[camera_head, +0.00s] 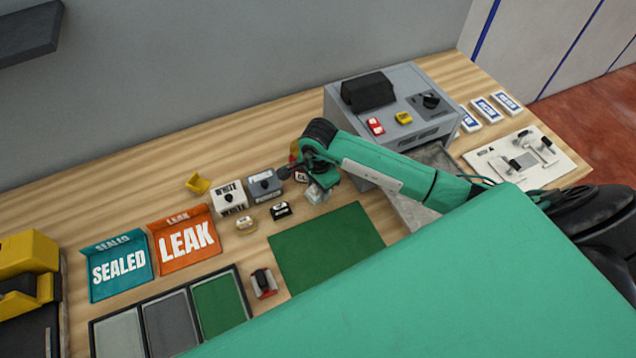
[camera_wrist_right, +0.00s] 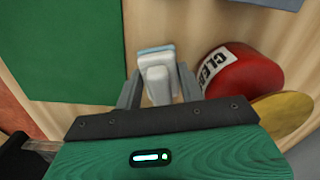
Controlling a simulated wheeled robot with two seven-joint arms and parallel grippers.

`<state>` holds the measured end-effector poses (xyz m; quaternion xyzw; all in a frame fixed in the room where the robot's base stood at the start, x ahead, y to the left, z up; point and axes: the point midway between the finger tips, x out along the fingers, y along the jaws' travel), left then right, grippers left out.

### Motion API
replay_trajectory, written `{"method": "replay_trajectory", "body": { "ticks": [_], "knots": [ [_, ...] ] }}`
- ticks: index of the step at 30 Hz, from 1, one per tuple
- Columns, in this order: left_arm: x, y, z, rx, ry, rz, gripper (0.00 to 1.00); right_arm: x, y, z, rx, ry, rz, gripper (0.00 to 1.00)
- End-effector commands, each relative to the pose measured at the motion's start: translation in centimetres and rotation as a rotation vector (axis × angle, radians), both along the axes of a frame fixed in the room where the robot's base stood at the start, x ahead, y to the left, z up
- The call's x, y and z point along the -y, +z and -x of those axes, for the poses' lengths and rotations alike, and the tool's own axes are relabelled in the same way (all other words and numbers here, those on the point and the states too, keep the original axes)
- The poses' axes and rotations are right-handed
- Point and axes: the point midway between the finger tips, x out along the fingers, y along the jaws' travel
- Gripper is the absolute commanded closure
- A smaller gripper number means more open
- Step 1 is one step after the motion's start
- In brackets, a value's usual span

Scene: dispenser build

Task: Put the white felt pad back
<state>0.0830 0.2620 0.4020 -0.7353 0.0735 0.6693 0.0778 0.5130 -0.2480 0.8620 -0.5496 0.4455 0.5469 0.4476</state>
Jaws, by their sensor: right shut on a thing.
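My right gripper (camera_wrist_right: 158,88) is shut on a small white block (camera_wrist_right: 156,66) with a pale blue edge at its far end. I cannot tell for certain whether this is the white felt pad. In the head view the right gripper (camera_head: 314,184) hangs at the back right of the green mat (camera_head: 326,247), with the pale block (camera_head: 316,194) low over the wood. A white box marked WHITE (camera_head: 231,198) stands to its left, beside a grey box (camera_head: 265,184). My left gripper is out of view.
A red round thing with a "CLE…" label (camera_wrist_right: 243,72) lies close right of the gripper. A black piece (camera_head: 280,210) and a beige piece (camera_head: 246,226) lie left of it. SEALED and LEAK trays stand farther left. The green mat is bare.

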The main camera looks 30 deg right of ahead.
Motion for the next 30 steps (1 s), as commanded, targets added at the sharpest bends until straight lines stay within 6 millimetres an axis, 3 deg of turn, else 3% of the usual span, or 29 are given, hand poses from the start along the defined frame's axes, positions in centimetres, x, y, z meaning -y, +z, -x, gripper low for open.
{"method": "replay_trajectory", "body": {
  "ticks": [6,30],
  "knots": [
    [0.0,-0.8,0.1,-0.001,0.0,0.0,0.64,0.0,-1.5,0.0,-0.001,0.001,-0.001,0.86],
    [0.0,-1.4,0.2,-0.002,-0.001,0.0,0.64,0.0,-2.1,0.0,0.001,0.001,-0.001,0.86]
  ]
}}
